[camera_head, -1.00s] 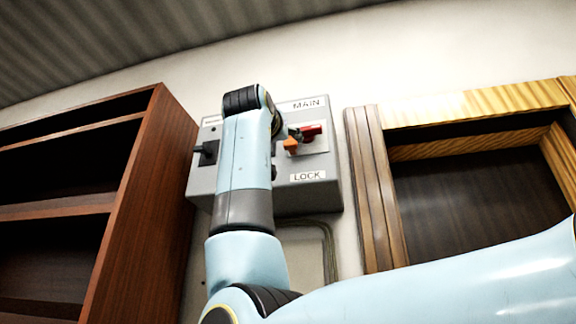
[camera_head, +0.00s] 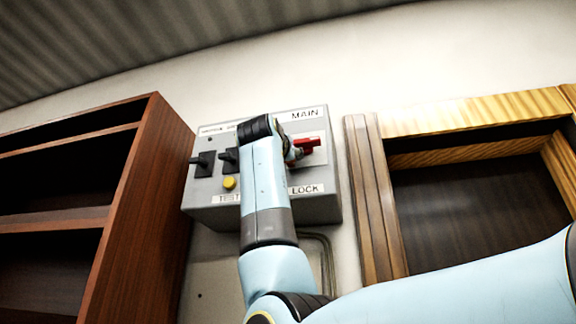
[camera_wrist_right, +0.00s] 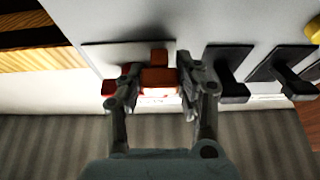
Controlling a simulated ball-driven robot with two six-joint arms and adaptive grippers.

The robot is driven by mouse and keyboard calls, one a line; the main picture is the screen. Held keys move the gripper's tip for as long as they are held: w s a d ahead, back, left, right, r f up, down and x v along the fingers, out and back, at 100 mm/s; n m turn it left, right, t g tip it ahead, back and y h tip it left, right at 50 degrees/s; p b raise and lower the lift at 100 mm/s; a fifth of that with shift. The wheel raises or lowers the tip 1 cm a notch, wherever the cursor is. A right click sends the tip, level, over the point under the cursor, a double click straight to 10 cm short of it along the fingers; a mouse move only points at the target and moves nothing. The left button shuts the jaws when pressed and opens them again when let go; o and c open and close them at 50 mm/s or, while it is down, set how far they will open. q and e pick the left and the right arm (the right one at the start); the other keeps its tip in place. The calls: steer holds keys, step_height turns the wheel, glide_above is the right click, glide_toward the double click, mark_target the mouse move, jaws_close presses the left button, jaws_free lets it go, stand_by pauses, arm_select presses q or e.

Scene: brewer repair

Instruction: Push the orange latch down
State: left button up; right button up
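The orange latch (camera_wrist_right: 158,78) shows in the right wrist view on a light plate of the grey box (camera_head: 215,212). In the head view it is mostly hidden behind my right arm. My right gripper (camera_wrist_right: 157,76) is at the latch, its two dark fingers apart with one on each side of it. I cannot tell whether they touch it. A red handle (camera_head: 308,145) sits just beside the latch and also shows in the wrist view (camera_wrist_right: 108,88), left of the fingers. My left gripper is in neither view.
Two black levers (camera_head: 203,163) and a yellow button (camera_head: 229,183) are on the box left of my arm. A brown shelf (camera_head: 130,220) stands left of the box, a wooden frame (camera_head: 375,200) right of it. A conduit (camera_head: 325,262) runs below.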

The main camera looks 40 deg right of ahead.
jaws_close()
step_height(320, 180, down, 5)
steer(key=b, duration=0.3)
steer(key=shift+w+b, duration=0.1)
steer(key=shift+b, duration=0.3)
steer(key=shift+w, duration=0.1)
steer(key=shift+o, duration=2.4)
jaws_free()
steer(key=o, duration=0.3)
steer(key=shift+r, duration=0.1)
steer(key=shift+s, duration=0.2)
